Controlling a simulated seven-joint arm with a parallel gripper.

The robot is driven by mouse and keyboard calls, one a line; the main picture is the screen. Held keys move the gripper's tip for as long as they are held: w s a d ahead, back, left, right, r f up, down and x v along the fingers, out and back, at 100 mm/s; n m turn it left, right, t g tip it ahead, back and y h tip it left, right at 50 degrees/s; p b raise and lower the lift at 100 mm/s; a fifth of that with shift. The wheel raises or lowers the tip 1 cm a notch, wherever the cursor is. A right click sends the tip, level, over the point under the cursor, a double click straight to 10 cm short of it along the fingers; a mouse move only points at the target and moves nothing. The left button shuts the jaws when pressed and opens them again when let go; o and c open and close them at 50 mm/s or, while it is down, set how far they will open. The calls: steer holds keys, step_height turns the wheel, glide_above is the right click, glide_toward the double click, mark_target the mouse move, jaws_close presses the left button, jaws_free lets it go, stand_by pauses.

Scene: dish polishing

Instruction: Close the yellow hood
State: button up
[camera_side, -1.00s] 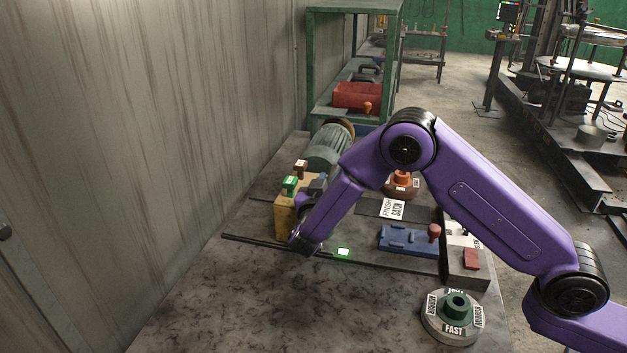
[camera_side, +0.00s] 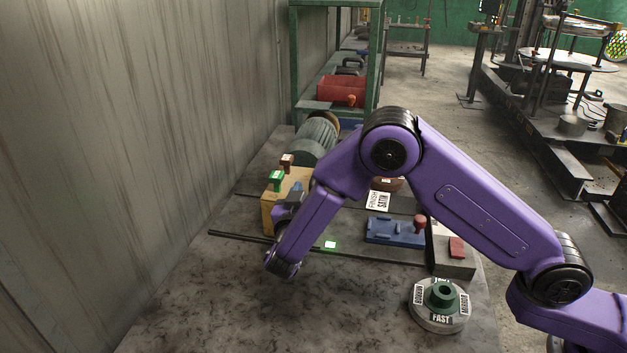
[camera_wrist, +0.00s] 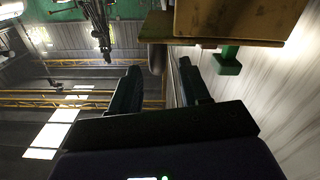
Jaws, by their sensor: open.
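The yellow hood (camera_side: 268,213) stands at the left of the bench as a yellow block, with a green-topped handle (camera_side: 276,178) above it. In the wrist view, a yellow-brown panel (camera_wrist: 235,18) fills the upper right, with a green knob (camera_wrist: 228,62) below it. My gripper (camera_side: 292,192) is close by the hood's right side, partly hidden by my purple forearm. In the wrist view my gripper (camera_wrist: 160,72) has its two dark fingers apart with nothing between them. The panel lies ahead of the fingers; I cannot tell whether they touch it.
A blue fixture (camera_side: 395,232) with a red knob sits right of my forearm. A round green-knobbed dial (camera_side: 440,305) is at the front right. A dark rail (camera_side: 240,236) crosses the bench. A grey motor (camera_side: 316,140) stands behind the hood. The front left bench is clear.

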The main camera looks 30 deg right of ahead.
steer(key=v, duration=1.1)
steer(key=s+d+r+n+g+y, duration=0.1)
steer(key=s+d+n+g+y, duration=0.1)
steer(key=s+d+n+g, duration=0.4)
steer(key=s+d+r+n+g+y, duration=0.1)
steer(key=s+d+n+g+y, duration=0.15)
steer(key=s+d, duration=0.45)
steer(key=s+d+n+g+y, duration=0.2)
steer(key=s+d+n+y, duration=0.2)
steer(key=s, duration=0.4)
steer(key=s+d+n+g+y, duration=0.2)
steer(key=s+d+n+y, duration=0.2)
steer(key=s, duration=0.5)
steer(key=shift+d+n+y, duration=0.25)
steer(key=shift+n+y, duration=0.1)
steer(key=shift+n, duration=1)
steer(key=shift+r, duration=0.15)
